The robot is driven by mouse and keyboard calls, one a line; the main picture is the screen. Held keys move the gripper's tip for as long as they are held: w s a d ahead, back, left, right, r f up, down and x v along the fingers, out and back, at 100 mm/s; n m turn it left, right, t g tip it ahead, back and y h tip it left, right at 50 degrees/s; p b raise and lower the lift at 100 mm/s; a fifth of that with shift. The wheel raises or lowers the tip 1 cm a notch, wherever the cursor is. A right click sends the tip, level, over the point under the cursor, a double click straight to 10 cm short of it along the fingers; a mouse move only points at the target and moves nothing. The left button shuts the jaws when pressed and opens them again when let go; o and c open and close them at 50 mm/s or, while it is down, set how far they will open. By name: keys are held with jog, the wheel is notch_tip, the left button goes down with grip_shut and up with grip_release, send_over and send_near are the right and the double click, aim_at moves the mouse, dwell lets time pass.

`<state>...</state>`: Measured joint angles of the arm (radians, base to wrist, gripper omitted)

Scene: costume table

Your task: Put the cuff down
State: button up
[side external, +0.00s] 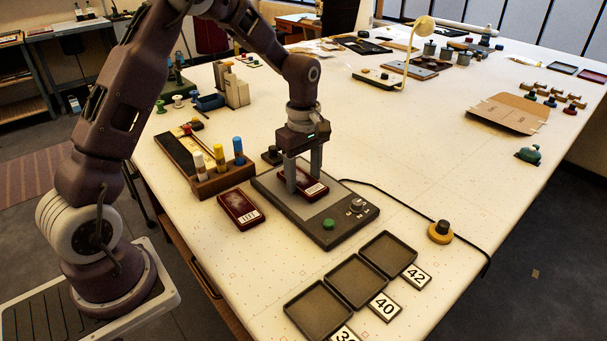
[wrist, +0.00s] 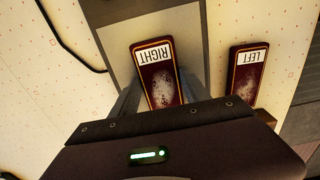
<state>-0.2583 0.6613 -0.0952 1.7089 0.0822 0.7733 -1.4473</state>
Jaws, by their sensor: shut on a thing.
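My gripper (side external: 303,185) is shut on a dark red cuff with a white label reading RIGHT (wrist: 155,75). In the side view this cuff (side external: 312,189) is between the fingers, low over the pale plate of a grey device (side external: 285,207). I cannot tell whether it touches the plate. The wrist view shows the cuff between both fingers, its near end hidden by my gripper body. A matching dark red cuff labelled LEFT (wrist: 247,78) lies apart on the table; the side view also shows it (side external: 240,208), left of the device.
The device has a green button (side external: 329,224) and a knob (side external: 356,206). Three empty dark trays (side external: 355,282) with number cards stand in front. A wooden rack with coloured pegs (side external: 218,180) is close on the left. A black cable and a yellow-based knob (side external: 440,231) lie right.

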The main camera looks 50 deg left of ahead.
aim_at(304, 181)
jog(key=o, duration=1.5)
jog(key=shift+f, duration=0.1)
jog(key=s+d+r+m+t, duration=0.1)
jog(key=s+r+m, duration=0.15)
jog(key=r, duration=0.65)
jog(key=s+d+r+m, duration=0.1)
jog(key=s+d+r, duration=0.15)
jog(key=r, duration=0.65)
jog(key=s+d+m+t, duration=0.1)
jog(key=s+m, duration=0.3)
jog(key=s, duration=0.3)
jog(key=s+d+m+t, duration=0.2)
jog(key=s+m, duration=0.3)
jog(key=s, duration=0.2)
jog(key=s+d+m+t, duration=0.1)
jog(key=s+m, duration=0.4)
jog(key=s, duration=0.3)
jog(key=shift+d+r+m+t, duration=0.15)
jog(key=shift+d+m+t, duration=0.1)
jog(key=shift+d+t, duration=0.05)
